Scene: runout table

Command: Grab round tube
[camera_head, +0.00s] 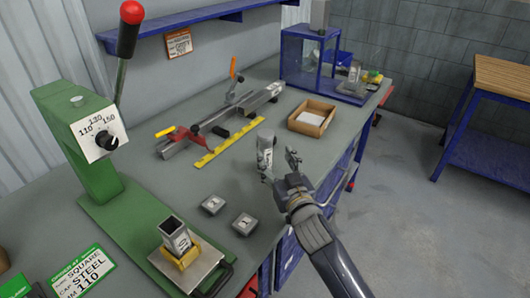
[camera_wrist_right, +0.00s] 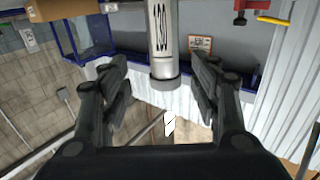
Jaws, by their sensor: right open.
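The round tube (camera_head: 266,152) is a grey metal cylinder with a white label, standing upright on the grey table. My right gripper (camera_head: 279,166) is open beside it, its fingers reaching toward the tube from the front right. In the right wrist view the tube (camera_wrist_right: 162,40) hangs from the top of the picture, between the two spread fingers of the gripper (camera_wrist_right: 160,72). I see no finger touching it. My left gripper is not in view.
A square tube (camera_head: 174,236) stands on a plate at the green lever press (camera_head: 77,150). Two small grey blocks (camera_head: 213,205) lie nearby. A clamp rail with a yellow ruler (camera_head: 222,147), a cardboard box (camera_head: 312,118) and a blue-framed case (camera_head: 305,62) stand farther back.

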